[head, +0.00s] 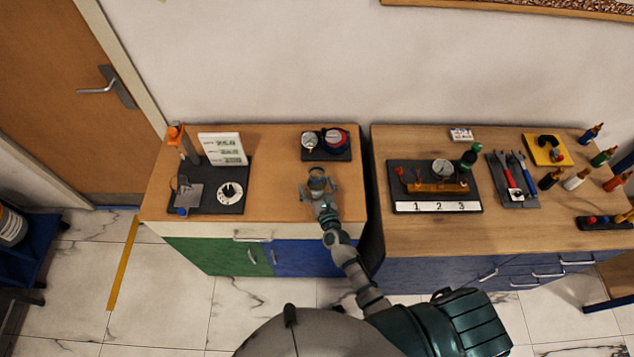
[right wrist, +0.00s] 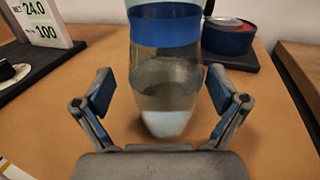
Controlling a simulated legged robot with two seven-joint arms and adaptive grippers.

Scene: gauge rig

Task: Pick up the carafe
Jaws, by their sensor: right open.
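The carafe (right wrist: 166,75) is a clear glass vessel with a blue band and a pale bottom. It stands upright on the left cabinet's wooden top (head: 270,197). In the head view the carafe (head: 317,174) shows small, just beyond my right gripper (head: 318,192). In the right wrist view my right gripper (right wrist: 160,105) is open, with one finger on each side of the carafe and visible gaps to it. The carafe's top is cut off in that view. My left gripper is not in view.
A dark tray (head: 345,157) with a red-and-blue round item stands behind the carafe. A dark board (head: 235,207) with a white sign (head: 222,149) is at the left. A gap separates the right cabinet (head: 420,240), which holds tools and bottles. The wood left of the carafe is clear.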

